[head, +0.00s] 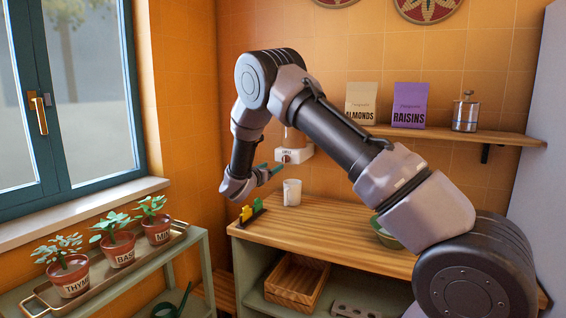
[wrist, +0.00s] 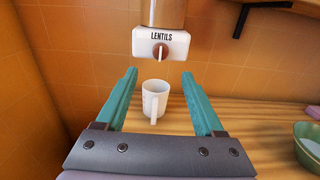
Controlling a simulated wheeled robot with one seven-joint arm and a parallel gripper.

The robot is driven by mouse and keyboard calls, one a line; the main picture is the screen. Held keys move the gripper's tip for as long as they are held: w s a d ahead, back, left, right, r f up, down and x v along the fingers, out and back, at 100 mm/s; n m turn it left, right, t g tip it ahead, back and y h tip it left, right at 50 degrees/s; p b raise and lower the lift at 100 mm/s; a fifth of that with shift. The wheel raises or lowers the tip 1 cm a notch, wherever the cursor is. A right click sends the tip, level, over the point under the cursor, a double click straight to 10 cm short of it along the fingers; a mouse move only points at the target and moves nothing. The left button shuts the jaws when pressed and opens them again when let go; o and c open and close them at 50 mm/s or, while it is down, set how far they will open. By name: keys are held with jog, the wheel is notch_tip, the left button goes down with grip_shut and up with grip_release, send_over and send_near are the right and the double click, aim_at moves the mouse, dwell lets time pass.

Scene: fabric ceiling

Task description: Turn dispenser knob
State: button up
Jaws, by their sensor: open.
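The dispenser (wrist: 173,43) is a white block labelled LENTILS under a brownish container, fixed at the wall. Its round brown knob (wrist: 160,52) carries a pale, roughly upright grip. In the head view the dispenser (head: 296,157) is partly hidden by my arm. My gripper (wrist: 159,72) is open and empty, its two teal fingers pointing toward the dispenser. In the wrist view the knob appears just above and between the fingertips, apart from them. In the head view my gripper (head: 268,170) is left of the dispenser. A white mug (wrist: 155,99) stands below the dispenser on the wooden counter.
The wooden counter (head: 330,222) also holds a green bowl (wrist: 308,143) at right and a small yellow-and-green item (head: 251,212) at its left end. A wall shelf (head: 470,135) carries almonds, raisins and a metal canister. Potted herbs (head: 115,244) stand by the window.

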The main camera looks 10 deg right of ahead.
aim_at(284, 160)
jog(key=x, duration=1)
jog(key=shift+w+d, duration=0.2)
jog(key=shift+w, duration=0.05)
grip_shut()
